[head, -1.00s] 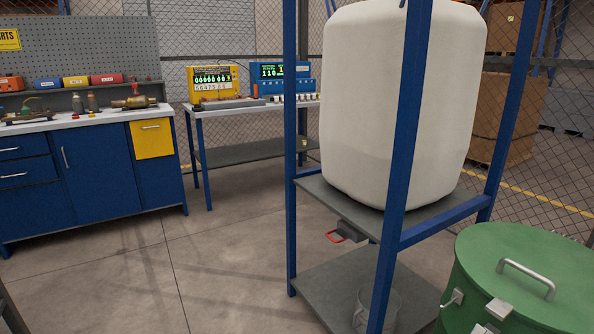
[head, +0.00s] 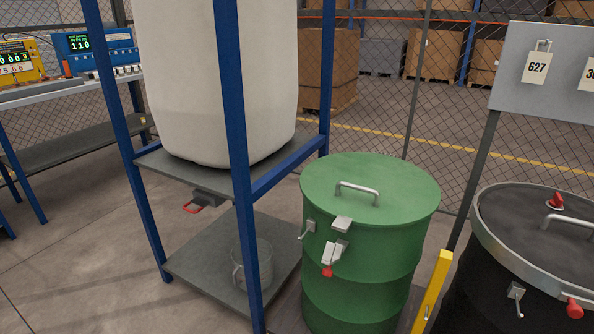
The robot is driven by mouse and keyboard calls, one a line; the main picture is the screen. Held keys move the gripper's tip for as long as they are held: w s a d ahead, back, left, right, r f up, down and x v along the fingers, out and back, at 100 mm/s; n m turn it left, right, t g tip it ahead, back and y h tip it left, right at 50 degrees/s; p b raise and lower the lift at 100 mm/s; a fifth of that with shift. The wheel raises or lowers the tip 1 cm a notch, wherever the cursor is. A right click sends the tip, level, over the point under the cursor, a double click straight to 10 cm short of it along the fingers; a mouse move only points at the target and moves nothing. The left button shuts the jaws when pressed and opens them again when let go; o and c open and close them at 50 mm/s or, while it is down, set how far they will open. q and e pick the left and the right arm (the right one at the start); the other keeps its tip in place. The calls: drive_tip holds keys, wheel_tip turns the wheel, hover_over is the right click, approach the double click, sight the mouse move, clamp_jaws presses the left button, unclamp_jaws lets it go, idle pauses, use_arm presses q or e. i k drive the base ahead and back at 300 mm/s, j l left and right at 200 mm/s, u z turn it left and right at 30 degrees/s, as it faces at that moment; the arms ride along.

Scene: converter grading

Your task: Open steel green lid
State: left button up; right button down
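The green steel drum (head: 360,275) stands upright right of the blue shelf frame. Its green lid (head: 400,193) lies flat on top, closed, with a silver bar handle (head: 357,191) in the middle. On the drum's front near the rim are pale metal latch parts (head: 335,248) with a red knob (head: 327,271) below them, and a smaller metal piece (head: 308,228) to their left. Neither of my grippers is in view.
A blue-framed stand (head: 243,180) holds a large white tank (head: 215,80), with a clear jug (head: 252,265) on its lower shelf. A grey sign board (head: 550,70) reads 627. Open floor lies front left.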

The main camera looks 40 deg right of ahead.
sight(362, 188)
drive_tip(key=z, duration=1.65)
